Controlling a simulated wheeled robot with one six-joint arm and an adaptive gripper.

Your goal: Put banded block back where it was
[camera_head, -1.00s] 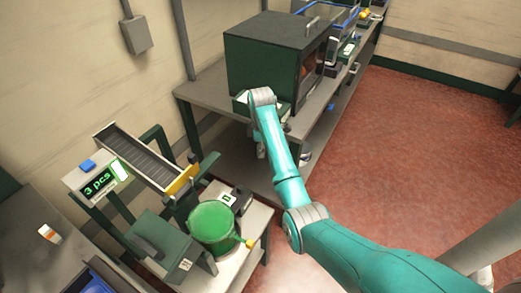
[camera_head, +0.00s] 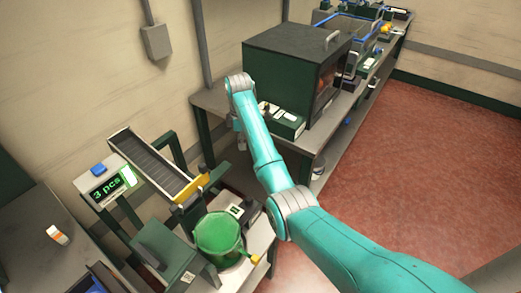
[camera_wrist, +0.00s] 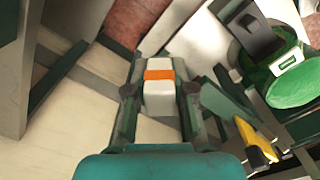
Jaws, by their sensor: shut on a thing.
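The banded block (camera_wrist: 159,88), white with an orange band, is between the fingers of my gripper (camera_wrist: 159,92) in the wrist view. My gripper is shut on it, holding it in the air. In the head view my arm reaches toward the dark green cabinet's near left corner; its wrist hides most of the gripper and I cannot make out the held block there. A small white and orange thing (camera_head: 57,234) lies on the grey surface at the far left of the head view.
A dark green cabinet (camera_head: 290,60) stands on the long bench, with a small green box (camera_head: 285,123) beside it. A sloped chute (camera_head: 152,163), a display reading "3 pcs" (camera_head: 108,187) and a green bowl (camera_head: 218,235) stand nearer. Red floor (camera_head: 400,150) is clear at right.

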